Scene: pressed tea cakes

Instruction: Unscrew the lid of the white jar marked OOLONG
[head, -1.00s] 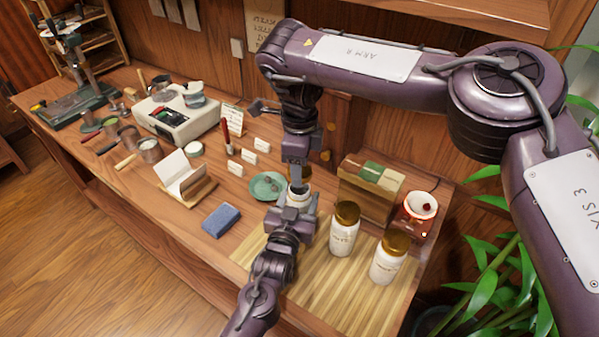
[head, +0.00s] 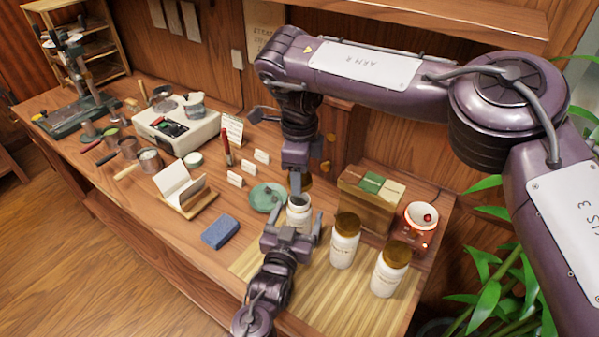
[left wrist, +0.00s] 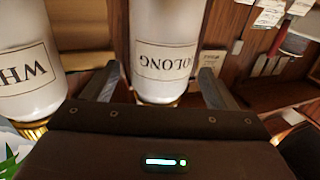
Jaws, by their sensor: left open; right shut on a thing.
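The white jar marked OOLONG (head: 299,213) stands upright at the back of the slatted mat. In the left wrist view the jar (left wrist: 165,45) appears upside down between my open left fingers, with a sliver of gold at its lid end. My left gripper (head: 291,235) is open in front of the jar, not closed on it. My right gripper (head: 297,181) comes down from above and is shut on the gold-brown lid (head: 306,183), which is mostly hidden.
Two white jars with gold lids, a nearer one (head: 389,270) and one beside it (head: 345,242), stand right of my left gripper. A wooden box (head: 362,208) is behind them. A green dish (head: 266,196) and a blue block (head: 220,232) lie left. The mat's front (head: 345,300) is clear.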

